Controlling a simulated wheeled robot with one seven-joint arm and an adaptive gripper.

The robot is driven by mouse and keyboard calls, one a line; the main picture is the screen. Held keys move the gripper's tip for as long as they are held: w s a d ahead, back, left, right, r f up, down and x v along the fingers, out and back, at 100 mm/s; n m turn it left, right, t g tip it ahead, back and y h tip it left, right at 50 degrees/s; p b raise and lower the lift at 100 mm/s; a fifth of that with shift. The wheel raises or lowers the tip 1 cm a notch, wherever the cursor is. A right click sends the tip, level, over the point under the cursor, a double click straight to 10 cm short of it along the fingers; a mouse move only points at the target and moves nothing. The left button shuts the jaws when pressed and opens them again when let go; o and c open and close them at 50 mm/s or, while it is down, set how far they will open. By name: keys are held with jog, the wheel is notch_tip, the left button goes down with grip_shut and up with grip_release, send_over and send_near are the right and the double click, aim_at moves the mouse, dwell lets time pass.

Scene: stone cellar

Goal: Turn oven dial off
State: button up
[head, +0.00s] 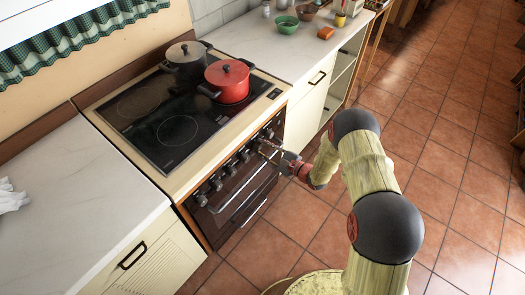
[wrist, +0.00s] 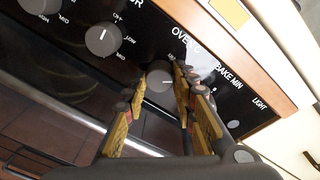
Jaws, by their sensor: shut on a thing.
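The oven dial (wrist: 160,80) is a dark grey round knob on the black control panel, near the "OVEN" and "BAKE" lettering in the wrist view. My gripper (wrist: 165,72) has one finger on each side of this dial and is shut on it. The dial's pointer mark is a short pale line on its face. In the head view my gripper (head: 265,150) reaches the right part of the stove's front panel, and it hides the dial there. The stove (head: 167,178) has a row of several knobs above its oven door handle (head: 243,200).
A red pot (head: 230,82) and a grey pot (head: 186,60) stand on the black cooktop (head: 140,132). Counters flank the stove, with a green bowl (head: 287,25) on the far one. Another dial (wrist: 103,40) sits left of my fingers. The tiled floor (head: 285,235) before the stove is clear.

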jog(key=n+t+b, duration=0.1)
jog(key=n+b, duration=0.2)
jog(key=n, duration=0.2)
jog(key=shift+f+b, duration=0.15)
jog(key=shift+b, duration=0.2)
jog(key=shift+s+n+t+h+b, duration=0.1)
jog(key=shift+n+t+h+b, duration=0.2)
jog(key=shift+n+b, duration=1.65)
jog(key=shift+n, duration=0.25)
jog(key=o, duration=1.2)
jog(key=shift+a, duration=0.1)
jog(key=shift+c, duration=0.2)
jog(key=v, duration=1.2)
